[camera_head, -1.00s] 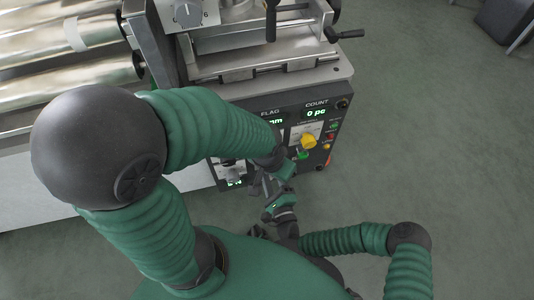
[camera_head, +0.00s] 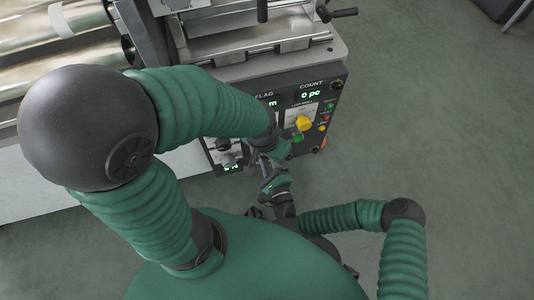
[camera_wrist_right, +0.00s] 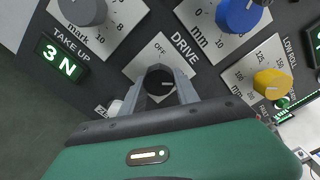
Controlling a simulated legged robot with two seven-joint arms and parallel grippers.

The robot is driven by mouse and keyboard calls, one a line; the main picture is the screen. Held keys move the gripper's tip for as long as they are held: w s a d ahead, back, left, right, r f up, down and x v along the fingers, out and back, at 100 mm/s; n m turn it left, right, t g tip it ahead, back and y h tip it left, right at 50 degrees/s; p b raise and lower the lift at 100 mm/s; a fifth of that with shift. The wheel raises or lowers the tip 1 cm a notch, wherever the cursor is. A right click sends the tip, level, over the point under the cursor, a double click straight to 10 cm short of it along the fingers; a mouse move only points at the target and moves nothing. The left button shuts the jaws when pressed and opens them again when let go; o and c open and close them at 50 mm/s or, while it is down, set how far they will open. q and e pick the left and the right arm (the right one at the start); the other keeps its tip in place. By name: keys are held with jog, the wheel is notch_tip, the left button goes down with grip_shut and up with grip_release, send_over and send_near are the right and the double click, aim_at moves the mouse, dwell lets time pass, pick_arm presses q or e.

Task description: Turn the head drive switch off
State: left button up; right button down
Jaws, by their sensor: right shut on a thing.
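The head drive switch (camera_wrist_right: 160,82) is a black knob on a white plate marked DRIVE, with OFF printed above it in the right wrist view. A pale mark on the knob points to the right, away from OFF. My right gripper (camera_wrist_right: 161,88) is shut on the knob, one finger on each side. In the head view my right gripper (camera_head: 264,162) is at the lower part of the dark control panel (camera_head: 327,92), and the arms hide the switch there. My left gripper (camera_head: 284,150) is close beside it, mostly hidden, its fingers unclear.
A green take-up display (camera_wrist_right: 61,59) is at the left. Open floor (camera_head: 430,130) lies right of the machine.

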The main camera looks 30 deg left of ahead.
jog(key=shift+s, duration=0.15)
jog(key=n+p, duration=0.2)
jog(key=n, duration=0.2)
jog(key=shift+r+p, duration=0.15)
jog(key=shift+p, duration=0.25)
jog(key=n+p, duration=0.3)
jog(key=n, duration=0.2)
jog(key=shift+s+n, duration=0.15)
jog(key=shift+n, duration=0.25)
jog(key=shift+s+n+p, duration=0.1)
jog(key=shift+n+p, duration=1.75)
jog(key=shift+n, duration=2.15)
jog(key=c, duration=1)
grip_release()
jog(key=shift+c, duration=0.2)
jog(key=shift+o, duration=0.7)
